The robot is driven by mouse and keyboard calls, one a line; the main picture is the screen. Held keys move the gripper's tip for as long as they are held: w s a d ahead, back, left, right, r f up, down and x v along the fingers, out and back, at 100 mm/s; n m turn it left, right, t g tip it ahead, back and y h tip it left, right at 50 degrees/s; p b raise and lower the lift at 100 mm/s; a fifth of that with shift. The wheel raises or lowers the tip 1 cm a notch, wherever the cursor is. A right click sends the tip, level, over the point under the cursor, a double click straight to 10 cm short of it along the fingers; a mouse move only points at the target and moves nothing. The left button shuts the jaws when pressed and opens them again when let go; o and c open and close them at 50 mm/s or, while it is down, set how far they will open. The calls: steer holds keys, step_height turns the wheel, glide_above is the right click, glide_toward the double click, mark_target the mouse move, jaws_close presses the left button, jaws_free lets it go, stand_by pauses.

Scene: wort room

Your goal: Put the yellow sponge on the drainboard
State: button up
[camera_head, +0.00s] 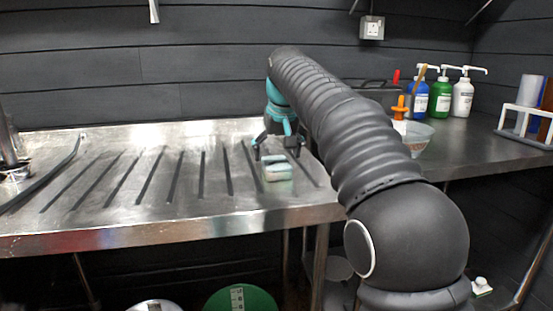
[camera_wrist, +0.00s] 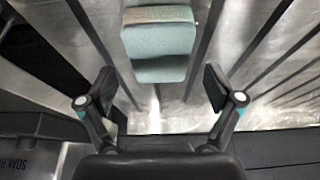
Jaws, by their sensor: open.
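A pale teal block (camera_head: 277,172) with a whitish top layer, sponge-like, rests on the ribbed metal drainboard (camera_head: 140,210) near its right end. No plainly yellow sponge shows; I cannot tell whether this block is the one named. My gripper (camera_head: 276,150) is open and low over the drainboard, just behind the block. In the wrist view my gripper (camera_wrist: 162,92) has its fingers spread, with nothing between the tips; the block lies beyond them, apart.
To the right on the dark counter stand a clear bowl (camera_head: 416,138), blue (camera_head: 418,100), green (camera_head: 440,98) and white (camera_head: 462,98) pump bottles, and a white rack (camera_head: 525,125). A tap (camera_head: 10,150) is at the far left. The drainboard's middle is clear.

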steer(key=a+p+v, duration=0.1)
steer(key=v, duration=0.8)
steer(key=shift+d+r, duration=0.2)
steer(key=shift+d, duration=0.3)
steer(key=shift+s, duration=0.1)
steer(key=s+d+f+m, duration=0.1)
steer(key=s+d+f, duration=0.1)
steer(key=s+d, duration=0.55)
steer(key=s+d+f+m, duration=0.1)
steer(key=s+d+f, duration=0.4)
steer(key=s+f, duration=0.7)
steer(key=s+d+f+m+t+h, duration=0.1)
steer(key=s+d+f, duration=0.5)
steer(key=s+f, duration=0.6)
steer(key=shift+s+f, duration=0.35)
steer(key=shift+s, duration=0.55)
steer(key=shift+d, duration=0.1)
